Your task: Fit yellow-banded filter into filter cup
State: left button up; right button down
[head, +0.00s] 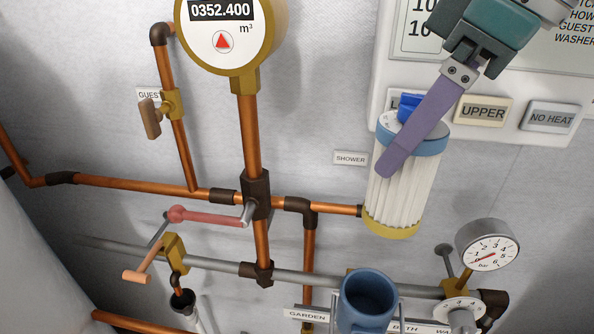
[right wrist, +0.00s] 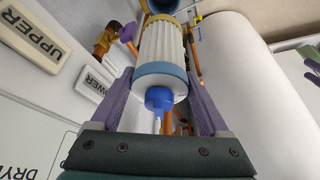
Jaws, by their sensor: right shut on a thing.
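The yellow-banded filter (head: 395,195) is a white pleated cylinder with a blue band and blue knob at its upper end and a yellow band at its lower end. My right gripper (head: 392,165) is shut on it near the blue-banded end, one purple finger showing along its front. In the right wrist view the fingers lie on both sides of the filter (right wrist: 162,45), the knob towards the palm. The blue filter cup (head: 367,295) is open-topped, below and slightly left of the filter, clearly apart from it in the head view. My left gripper is not seen for certain.
A pressure gauge (head: 487,246) stands right of the cup. Copper pipes (head: 140,184) and a grey pipe (head: 320,277) run along the wall. A red-handled valve (head: 205,216) is to the left. A panel with buttons (head: 483,110) is behind the right arm.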

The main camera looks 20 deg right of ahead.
notch_tip(320, 180, down, 21)
jog(key=b, duration=0.6)
jog(key=shift+b, duration=0.3)
jog(key=shift+f, duration=0.25)
jog(key=shift+w+f, duration=0.1)
grip_release()
